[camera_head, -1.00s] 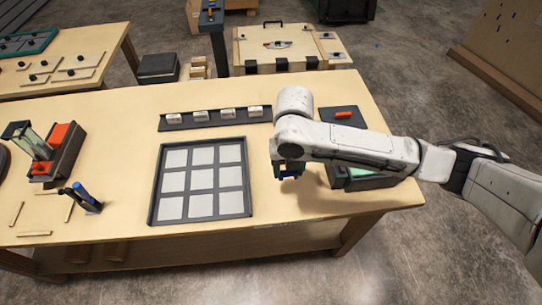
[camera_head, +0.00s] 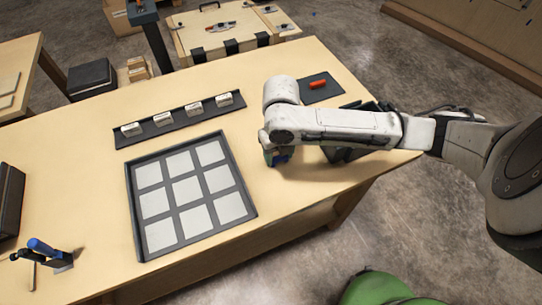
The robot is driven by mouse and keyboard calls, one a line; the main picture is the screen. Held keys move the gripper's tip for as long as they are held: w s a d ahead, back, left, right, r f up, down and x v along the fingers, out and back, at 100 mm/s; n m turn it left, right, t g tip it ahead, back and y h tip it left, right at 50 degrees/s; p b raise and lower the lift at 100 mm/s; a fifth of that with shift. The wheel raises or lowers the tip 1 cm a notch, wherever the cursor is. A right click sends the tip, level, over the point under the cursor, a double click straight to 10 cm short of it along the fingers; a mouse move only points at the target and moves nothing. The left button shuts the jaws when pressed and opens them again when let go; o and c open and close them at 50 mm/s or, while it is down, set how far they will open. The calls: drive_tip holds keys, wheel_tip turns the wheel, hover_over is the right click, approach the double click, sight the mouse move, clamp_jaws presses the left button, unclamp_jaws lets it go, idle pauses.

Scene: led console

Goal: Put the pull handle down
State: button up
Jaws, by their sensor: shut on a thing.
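My gripper (camera_head: 277,158) points down just above or at the wooden table (camera_head: 285,215), right of the grid tray. I cannot tell whether the handle touches the tabletop.
A dark tray (camera_head: 133,195) with pale square tiles lies left of my gripper. Behind it is a dark rail (camera_head: 155,137) with several white blocks. A red piece (camera_head: 318,84) lies on a dark mat (camera_head: 328,94). Bare tabletop lies in front of my gripper.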

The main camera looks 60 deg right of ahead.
drive_tip(key=shift+f, duration=0.25)
drive_tip(key=o, duration=1)
drive_tip(key=shift+r, duration=0.1)
